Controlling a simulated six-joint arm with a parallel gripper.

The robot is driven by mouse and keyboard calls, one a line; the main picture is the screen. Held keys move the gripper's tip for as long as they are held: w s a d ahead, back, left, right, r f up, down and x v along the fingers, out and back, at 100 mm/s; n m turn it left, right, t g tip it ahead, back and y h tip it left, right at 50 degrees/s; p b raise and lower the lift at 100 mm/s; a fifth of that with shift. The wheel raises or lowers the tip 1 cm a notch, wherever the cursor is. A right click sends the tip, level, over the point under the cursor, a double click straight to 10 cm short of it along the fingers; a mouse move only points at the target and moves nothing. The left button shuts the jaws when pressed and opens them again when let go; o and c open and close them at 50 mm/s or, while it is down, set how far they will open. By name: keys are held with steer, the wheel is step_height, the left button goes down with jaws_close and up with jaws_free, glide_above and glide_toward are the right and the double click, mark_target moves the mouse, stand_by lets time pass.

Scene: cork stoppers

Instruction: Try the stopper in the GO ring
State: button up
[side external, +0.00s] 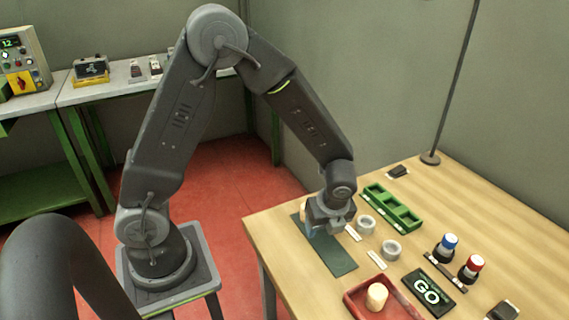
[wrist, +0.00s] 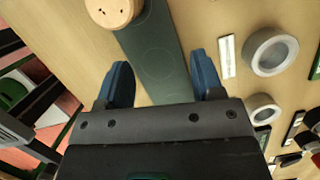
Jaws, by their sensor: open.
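A cork stopper (wrist: 113,12) stands at the edge of the dark green mat (wrist: 158,60) in the wrist view, cut by the top of the picture. In the side view my gripper mostly hides it. My gripper (wrist: 162,80) is open with nothing between its blue fingers. It hangs over the mat (side external: 335,262), with the stopper ahead of its fingertips and to the left in the wrist view. Two grey rings, one (side external: 366,224) and another (side external: 391,250), stand right of the mat. I cannot read their white labels.
A red tray (side external: 352,309) holds another stopper (side external: 377,296). A green divided tray (side external: 374,193) is behind the rings. Blue-topped (side external: 448,243) and red-topped (side external: 473,265) pieces stand at right. A thin pole (side external: 440,110) rises at the back. The wood right of the green tray is clear.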

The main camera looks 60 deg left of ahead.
steer(key=s+v, duration=0.1)
steer(key=v, duration=1.1)
steer(key=s+a+r+n+t+h, duration=0.2)
steer(key=s+r+n, duration=0.6)
steer(key=n, duration=0.5)
steer(key=shift+s+a+r+n+t+h, duration=0.3)
steer(key=shift+s+a+r+n+t, duration=0.1)
steer(key=shift+a+r+t, duration=0.15)
steer(key=s+n, duration=0.1)
steer(key=n, duration=0.1)
steer(key=s+n+t, duration=0.1)
steer(key=s+n, duration=0.1)
steer(key=s+r+n+t, duration=0.1)
steer(key=n, duration=0.1)
steer(key=shift+s+a+r+h, duration=0.1)
steer(key=shift+s+a+h, duration=0.1)
steer(key=shift+h, duration=0.1)
